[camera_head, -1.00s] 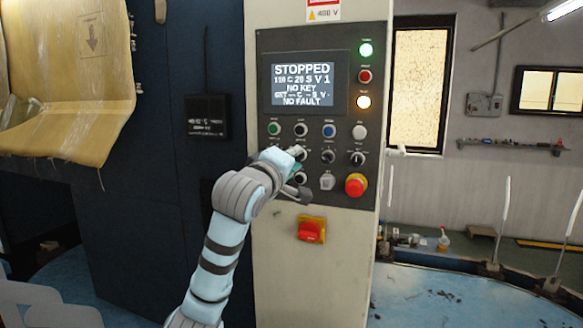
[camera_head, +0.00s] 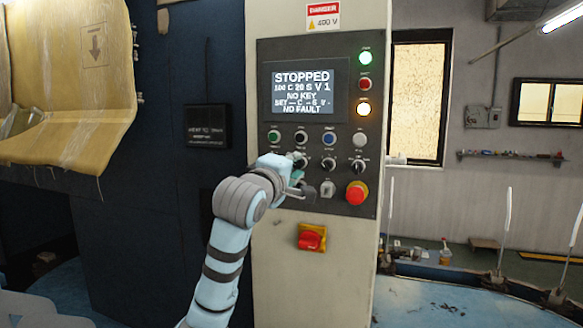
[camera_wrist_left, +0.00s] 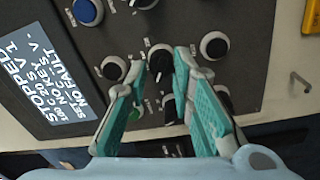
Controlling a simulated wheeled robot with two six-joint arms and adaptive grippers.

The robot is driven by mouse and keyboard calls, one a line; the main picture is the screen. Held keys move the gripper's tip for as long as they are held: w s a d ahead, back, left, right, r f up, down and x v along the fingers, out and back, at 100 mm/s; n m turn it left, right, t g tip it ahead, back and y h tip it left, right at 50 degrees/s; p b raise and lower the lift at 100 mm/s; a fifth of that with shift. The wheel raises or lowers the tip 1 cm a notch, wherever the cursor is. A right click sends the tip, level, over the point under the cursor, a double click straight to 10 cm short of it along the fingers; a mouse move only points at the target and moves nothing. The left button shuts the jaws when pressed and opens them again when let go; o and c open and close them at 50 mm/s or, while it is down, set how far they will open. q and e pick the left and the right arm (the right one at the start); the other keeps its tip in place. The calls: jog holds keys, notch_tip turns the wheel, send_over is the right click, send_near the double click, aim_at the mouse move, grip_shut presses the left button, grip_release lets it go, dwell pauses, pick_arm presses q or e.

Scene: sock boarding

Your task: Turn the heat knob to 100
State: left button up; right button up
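The control panel (camera_head: 318,190) faces me with a row of black knobs below its push buttons. Its screen (camera_head: 303,90) reads STOPPED, 100 C 20 S V 1, NO KEY, NO FAULT. My right gripper is not in view.
Two more knobs (camera_head: 329,164) stand to the right. The red emergency button (camera_head: 357,192) is at the lower right, and a red-yellow switch (camera_head: 312,237) is below. A brown sheet (camera_head: 75,80) hangs at the left.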

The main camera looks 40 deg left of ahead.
pick_arm(q)
jog(key=shift+o, duration=1.3)
jog(key=shift+w, duration=0.1)
jog(key=shift+w+f, duration=0.1)
jog(key=shift+s+d, duration=0.1)
jog(key=shift+s, duration=0.1)
jog(key=v, duration=1.1)
jog(key=shift+s, duration=0.3)
jog(key=shift+d, duration=0.15)
